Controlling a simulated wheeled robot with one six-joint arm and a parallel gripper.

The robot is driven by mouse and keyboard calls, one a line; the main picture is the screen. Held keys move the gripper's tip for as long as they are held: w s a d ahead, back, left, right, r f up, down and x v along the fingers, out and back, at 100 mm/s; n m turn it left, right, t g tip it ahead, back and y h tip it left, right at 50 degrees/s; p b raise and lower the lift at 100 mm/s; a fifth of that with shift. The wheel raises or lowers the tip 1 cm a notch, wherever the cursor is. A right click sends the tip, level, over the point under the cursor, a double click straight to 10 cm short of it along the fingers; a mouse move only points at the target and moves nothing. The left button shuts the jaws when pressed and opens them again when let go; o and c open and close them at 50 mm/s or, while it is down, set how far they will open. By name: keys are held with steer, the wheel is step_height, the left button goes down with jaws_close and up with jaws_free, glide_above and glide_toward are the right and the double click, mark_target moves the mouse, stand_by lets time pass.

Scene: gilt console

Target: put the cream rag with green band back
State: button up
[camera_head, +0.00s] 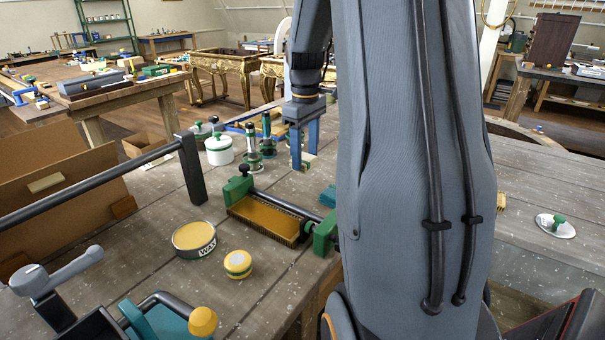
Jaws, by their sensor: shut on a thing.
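My gripper (303,158) points down over the wooden workbench (180,290), just left of my arm in the head view. It is shut on a small cream piece with some green on it, which looks like the cream rag with green band (308,161). Only a bit of the rag shows between and below the fingers. I cannot tell whether it touches the bench. A green jar with a dark-handled tool (267,135) stands close left of the gripper. A teal block (328,196) lies below and right of it, partly hidden by my arm.
A black rail (90,182) crosses the left side. My arm hides much of the bench.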

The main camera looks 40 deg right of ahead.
mark_target(306, 159)
steer(key=shift+f+p, duration=0.55)
steer(key=shift+f, duration=2.55)
steer(key=shift+f, duration=0.15)
steer(key=o, duration=1.1)
step_height(306, 159, up, 12)
steer(key=shift+b, duration=1.25)
steer(key=shift+r, duration=0.2)
steer(key=shift+s, duration=0.1)
